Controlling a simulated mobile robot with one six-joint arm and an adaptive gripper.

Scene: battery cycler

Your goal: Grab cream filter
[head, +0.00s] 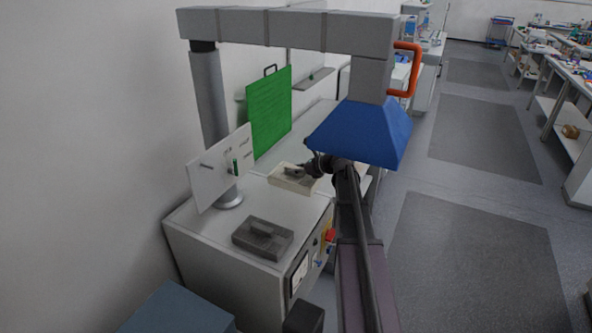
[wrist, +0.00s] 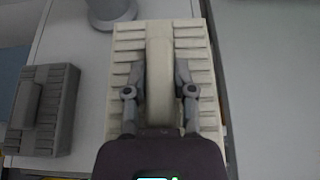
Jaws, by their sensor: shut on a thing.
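The cream filter (wrist: 125,62) is a ribbed, cream-coloured block with a raised central handle in the wrist view. In the head view the cream filter (head: 283,181) lies at the far right part of the white cabinet's top. My gripper (wrist: 160,72) is shut on the filter's central handle, one finger on each side of it. In the head view my gripper (head: 309,170) reaches in at the filter from the right, under the blue hood. I cannot tell whether the filter touches the surface below.
A dark grey ribbed filter (head: 263,238) sits on the cabinet top (head: 200,232), left of the cream one in the wrist view (wrist: 58,112). A grey post (head: 211,100) carries a white panel (head: 222,168). The blue hood (head: 362,132) hangs above my arm. A green panel (head: 270,110) stands behind.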

